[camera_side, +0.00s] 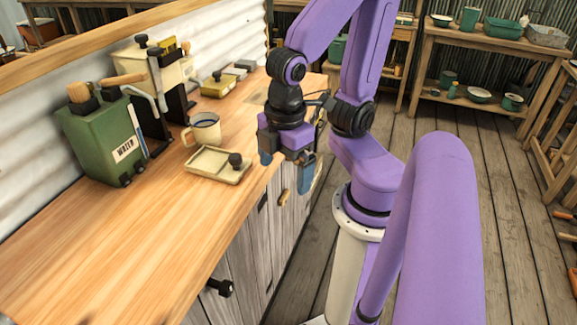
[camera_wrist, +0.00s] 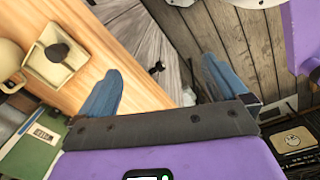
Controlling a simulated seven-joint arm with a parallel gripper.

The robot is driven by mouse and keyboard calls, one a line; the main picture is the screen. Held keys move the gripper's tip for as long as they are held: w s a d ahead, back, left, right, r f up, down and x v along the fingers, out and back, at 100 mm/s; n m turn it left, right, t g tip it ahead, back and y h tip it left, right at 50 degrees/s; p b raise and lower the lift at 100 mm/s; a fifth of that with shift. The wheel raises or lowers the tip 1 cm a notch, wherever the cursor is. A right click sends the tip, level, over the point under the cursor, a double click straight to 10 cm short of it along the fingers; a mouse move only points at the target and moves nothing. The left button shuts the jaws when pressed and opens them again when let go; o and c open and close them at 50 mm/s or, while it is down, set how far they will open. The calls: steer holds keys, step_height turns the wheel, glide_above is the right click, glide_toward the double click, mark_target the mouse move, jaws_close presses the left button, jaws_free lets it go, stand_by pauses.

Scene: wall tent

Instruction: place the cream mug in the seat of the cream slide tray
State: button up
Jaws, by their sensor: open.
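The cream mug (camera_side: 205,131) with a dark rim stands upright on the wooden counter, just behind the cream slide tray (camera_side: 207,163). The tray is shallow, with a black knob (camera_side: 235,160) at its right end, and its bed looks empty. In the wrist view the mug (camera_wrist: 8,62) is cut off by the left edge, with the tray (camera_wrist: 45,69) beside it. My gripper (camera_side: 290,168) is open and empty, right of the tray and near the counter's front edge. In the wrist view its blue fingers (camera_wrist: 160,75) are spread wide, with nothing between them.
A green water box (camera_side: 95,140) and a cream dispenser (camera_side: 160,75) with a black stand and lever stand behind the mug and tray. A small yellow box (camera_side: 217,86) sits farther back. The counter's front left (camera_side: 90,250) is clear.

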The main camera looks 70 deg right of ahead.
steer(key=shift+s+a+r+y, duration=0.2)
steer(key=shift+s+a+y, duration=0.1)
steer(key=shift+s, duration=0.2)
steer(key=c, duration=0.5)
steer(key=shift+s, duration=0.1)
steer(key=c, duration=0.6)
steer(key=w+a+f+n+h, duration=0.15)
steer(key=w+h, duration=0.35)
steer(key=w, duration=0.7)
steer(key=w+a+f+n+h, duration=0.1)
steer(key=w+n+h, duration=0.25)
steer(key=w, duration=0.75)
steer(key=w+a+f+n+h, duration=0.15)
steer(key=w+h, duration=0.35)
steer(key=w, duration=0.7)
glide_toward(201, 134)
steer(key=shift+t, duration=0.4)
steer(key=w+d+f, duration=0.4)
steer(key=shift+w+d, duration=0.3)
steer(key=shift+d, duration=0.1)
